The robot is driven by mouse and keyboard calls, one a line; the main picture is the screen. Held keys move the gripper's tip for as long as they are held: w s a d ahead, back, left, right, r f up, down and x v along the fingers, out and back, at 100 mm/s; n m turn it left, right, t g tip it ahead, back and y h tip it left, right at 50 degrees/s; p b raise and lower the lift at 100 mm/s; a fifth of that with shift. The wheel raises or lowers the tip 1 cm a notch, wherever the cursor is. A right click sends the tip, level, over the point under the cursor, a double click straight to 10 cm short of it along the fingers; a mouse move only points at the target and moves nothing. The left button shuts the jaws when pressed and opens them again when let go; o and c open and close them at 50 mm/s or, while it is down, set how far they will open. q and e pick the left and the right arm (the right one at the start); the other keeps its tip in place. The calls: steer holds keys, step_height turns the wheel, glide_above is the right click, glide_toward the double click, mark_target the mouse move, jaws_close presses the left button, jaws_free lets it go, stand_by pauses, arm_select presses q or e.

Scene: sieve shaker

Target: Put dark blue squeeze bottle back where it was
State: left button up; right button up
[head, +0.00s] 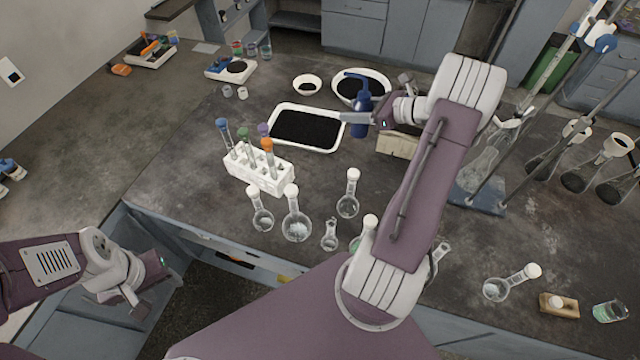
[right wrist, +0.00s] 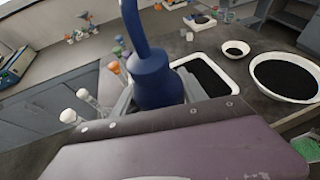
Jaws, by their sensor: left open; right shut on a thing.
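The dark blue squeeze bottle (head: 361,122) is upright, with its bent nozzle at the top. It stands between the black-filled white tray and the round white bowl in the head view. My right gripper (head: 358,118) is shut on it. In the right wrist view the bottle (right wrist: 155,75) fills the upper middle, and its base is hidden behind my gripper. I cannot tell whether it touches the table. My left gripper (head: 135,298) is open and empty at the lower left, off the table's front edge.
The white tray (head: 272,128) lies left of the bottle, the larger bowl (head: 388,98) behind it and a small bowl (head: 307,76) at the back. A tube rack (head: 258,176) and several flasks (head: 296,229) stand in front. A pale block (head: 397,147) lies under my right arm.

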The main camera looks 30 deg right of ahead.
step_height(320, 180, down, 17)
steer(key=b, duration=1.5)
steer(key=w+a+f, duration=0.2)
steer(key=f, duration=0.1)
steer(key=w+a+f, duration=0.6)
steer(key=f, duration=0.1)
steer(key=shift+w+a, duration=0.15)
steer(key=shift+w+f, duration=0.1)
steer(key=shift+f, duration=0.2)
steer(key=shift+f+b, duration=0.15)
steer(key=shift+b, duration=0.25)
steer(key=o, duration=0.7)
